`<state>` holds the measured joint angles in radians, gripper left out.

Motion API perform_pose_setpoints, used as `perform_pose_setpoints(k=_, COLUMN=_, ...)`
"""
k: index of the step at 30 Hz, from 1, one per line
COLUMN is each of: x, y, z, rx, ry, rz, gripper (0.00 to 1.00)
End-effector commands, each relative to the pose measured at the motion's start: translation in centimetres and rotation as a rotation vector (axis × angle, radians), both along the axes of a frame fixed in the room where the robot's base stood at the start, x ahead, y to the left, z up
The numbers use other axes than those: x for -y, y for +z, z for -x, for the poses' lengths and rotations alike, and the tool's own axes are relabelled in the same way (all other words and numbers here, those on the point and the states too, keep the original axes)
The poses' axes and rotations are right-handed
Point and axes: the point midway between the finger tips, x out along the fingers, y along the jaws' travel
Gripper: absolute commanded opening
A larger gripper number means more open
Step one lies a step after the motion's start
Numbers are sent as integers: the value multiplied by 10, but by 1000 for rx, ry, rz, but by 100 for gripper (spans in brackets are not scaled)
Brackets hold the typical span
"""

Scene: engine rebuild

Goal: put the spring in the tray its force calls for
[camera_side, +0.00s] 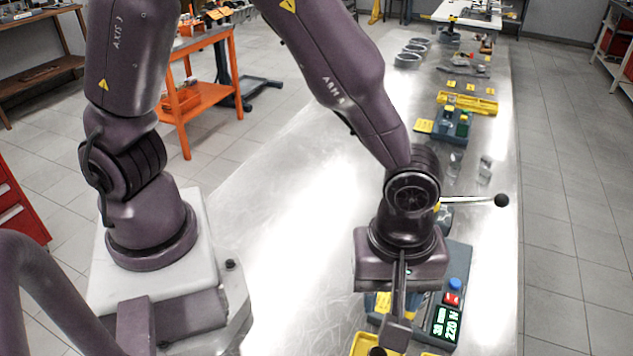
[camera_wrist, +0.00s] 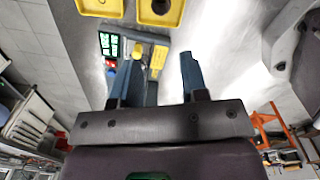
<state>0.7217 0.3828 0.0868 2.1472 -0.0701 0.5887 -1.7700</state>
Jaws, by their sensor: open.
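My gripper (camera_side: 397,332) hangs low over the right side of the bench, in front of a blue-grey tester. Its fingers stand apart in the wrist view (camera_wrist: 162,62), with no part clearly held between them. The tester's green display (camera_side: 446,323) appears to read 38 and 220 N; it is also lit in the wrist view (camera_wrist: 108,44). A yellow tray (camera_side: 362,342) shows at the bottom edge. In the wrist view, one yellow tray (camera_wrist: 85,7) looks empty and another (camera_wrist: 148,19) has a dark round spot. I cannot make out the spring.
A lever with a black ball (camera_side: 501,200) sticks out right above the tester. Blue (camera_side: 454,284) and red (camera_side: 451,298) buttons sit beside the display. Farther back are clear cylinders (camera_side: 485,169) and a yellow rack (camera_side: 468,103). The bench left of my gripper is bare.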

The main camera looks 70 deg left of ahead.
Motion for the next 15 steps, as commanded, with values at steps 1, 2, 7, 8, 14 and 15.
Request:
perform_pose_setpoints(k=1, x=-11, y=18, z=-6, rx=25, ry=-43, rz=21, gripper=41)
perform_pose_setpoints(k=2, x=-19, y=29, z=-8, rx=41, ry=-81, rz=31, gripper=41)
perform_pose_setpoints(k=7, x=-79, y=99, z=-10, rx=176, ry=-378, rz=49, gripper=41)
perform_pose_setpoints(k=8, x=-90, y=110, z=-7, rx=203, ry=-435, rz=42, gripper=41)
perform_pose_setpoints(k=14, x=-157, y=166, z=26, rx=363, ry=-802, rz=-86, gripper=41)
perform_pose_setpoints(k=15, x=-168, y=173, z=34, rx=385, ry=-866, rz=-124, gripper=41)
